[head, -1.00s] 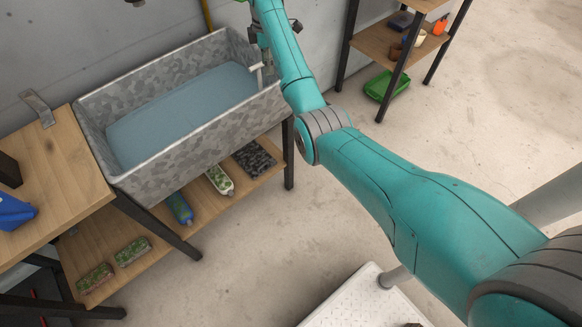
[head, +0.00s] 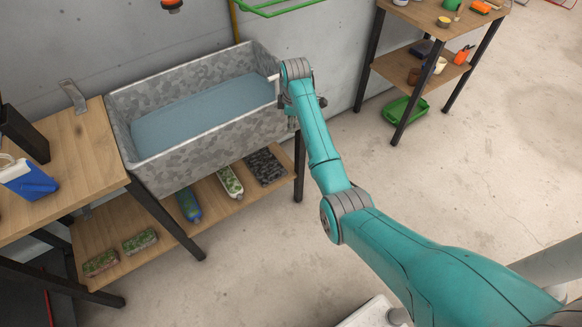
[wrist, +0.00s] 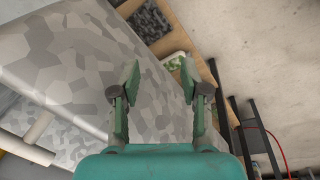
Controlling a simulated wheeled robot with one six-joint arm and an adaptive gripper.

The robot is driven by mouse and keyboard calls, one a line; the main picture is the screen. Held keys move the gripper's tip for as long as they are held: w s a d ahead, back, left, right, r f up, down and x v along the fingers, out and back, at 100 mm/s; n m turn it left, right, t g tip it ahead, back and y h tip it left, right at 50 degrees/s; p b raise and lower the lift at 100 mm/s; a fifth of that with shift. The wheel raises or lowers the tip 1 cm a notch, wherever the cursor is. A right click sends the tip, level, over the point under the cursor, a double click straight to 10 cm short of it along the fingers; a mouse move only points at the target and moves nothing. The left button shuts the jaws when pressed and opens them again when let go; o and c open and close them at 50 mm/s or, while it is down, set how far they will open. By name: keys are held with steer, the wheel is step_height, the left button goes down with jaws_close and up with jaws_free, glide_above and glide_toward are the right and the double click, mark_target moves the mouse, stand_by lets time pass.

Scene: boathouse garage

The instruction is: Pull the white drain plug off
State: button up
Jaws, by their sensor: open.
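The grey mottled trough (head: 225,130) holds blue-grey water (head: 205,113). A white bar-like part (head: 274,77) shows at its right end, partly behind my arm. In the wrist view a cream-white bar with a crosspiece (wrist: 40,128) lies at the left, beside the trough wall (wrist: 85,65). It may be the drain plug, but I cannot tell. My gripper (wrist: 160,78) is open and empty, its two green fingers apart in front of the trough's outer side. The white part is left of the fingers and not between them. In the head view my wrist hides most of the gripper.
A wooden bench (head: 75,160) with a blue-and-white container (head: 27,178) adjoins the trough's left. A lower shelf (head: 160,235) holds several packages. A wooden shelf unit (head: 408,66) and green tray (head: 405,110) stand at right. The floor between is clear.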

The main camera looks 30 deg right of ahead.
steer(key=s+a+f+m+t, duration=0.1)
steer(key=s+a+f, duration=0.1)
steer(key=s+f, duration=0.2)
steer(key=s+a+f+m+t, duration=0.1)
steer(key=s+a+f, duration=0.2)
steer(key=f, duration=0.6)
steer(key=shift+s+a+h, duration=0.25)
steer(key=shift+s+h, duration=0.05)
steer(key=shift+s, duration=0.25)
